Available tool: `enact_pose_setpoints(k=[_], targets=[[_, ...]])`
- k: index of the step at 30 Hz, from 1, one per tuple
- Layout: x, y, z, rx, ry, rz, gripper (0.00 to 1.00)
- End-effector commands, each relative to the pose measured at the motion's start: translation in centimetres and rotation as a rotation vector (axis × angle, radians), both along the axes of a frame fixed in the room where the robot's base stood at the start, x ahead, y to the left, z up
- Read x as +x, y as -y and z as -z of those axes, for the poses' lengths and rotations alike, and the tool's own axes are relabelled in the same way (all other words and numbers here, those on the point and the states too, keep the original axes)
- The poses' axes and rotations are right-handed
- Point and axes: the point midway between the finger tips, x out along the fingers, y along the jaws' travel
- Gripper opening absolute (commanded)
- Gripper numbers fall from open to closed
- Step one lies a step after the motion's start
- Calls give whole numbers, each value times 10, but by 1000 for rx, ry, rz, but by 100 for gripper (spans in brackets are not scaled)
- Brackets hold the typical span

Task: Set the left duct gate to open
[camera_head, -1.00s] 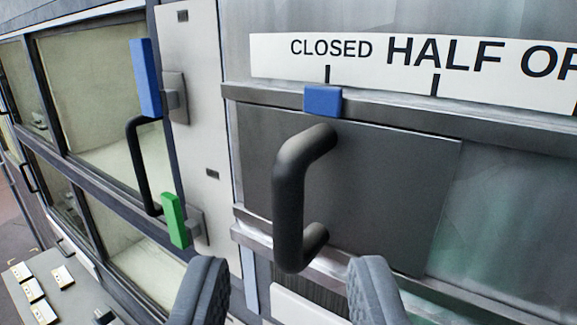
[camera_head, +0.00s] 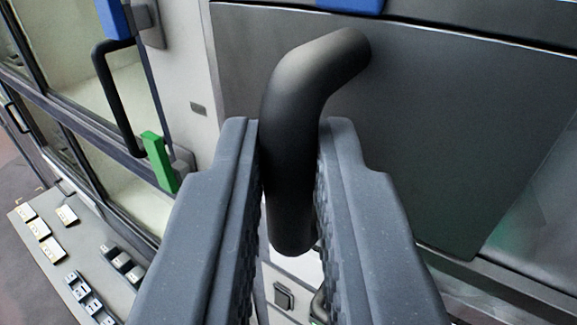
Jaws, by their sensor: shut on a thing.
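The duct gate is a dark grey sliding plate (camera_head: 450,120) set between metal rails. Its black D-shaped handle (camera_head: 296,100) stands out from the plate. My gripper (camera_head: 288,165) is shut on the handle's upright bar, with one finger on each side. The blue marker (camera_head: 350,4) above the plate is cut off by the top edge. The position labels are out of view now; a second ago the marker stood under CLOSED.
At the left is a glazed door with a black handle (camera_head: 112,95), a blue latch (camera_head: 113,16) and a green latch (camera_head: 159,160). A control panel with several switches and labels (camera_head: 65,215) lies at the lower left. A glassy opening (camera_head: 540,205) shows right of the plate.

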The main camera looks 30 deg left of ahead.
Motion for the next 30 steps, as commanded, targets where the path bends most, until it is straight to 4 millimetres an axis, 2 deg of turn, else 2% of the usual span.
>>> enact_pose_setpoints(k=[4,9,13,18,25,26,28,30], targets=[[0,21,0,2,-1,2,0],[-2,65,-2,3,3,4,0],[-3,90,-3,4,2,4,0],[-4,102,-2,1,4,3,0],[-4,103,-2,2,5,5,0],[-4,103,-2,2,5,5,16],[-4,103,-2,2,3,5,35],[-4,102,-2,2,3,4,35]])
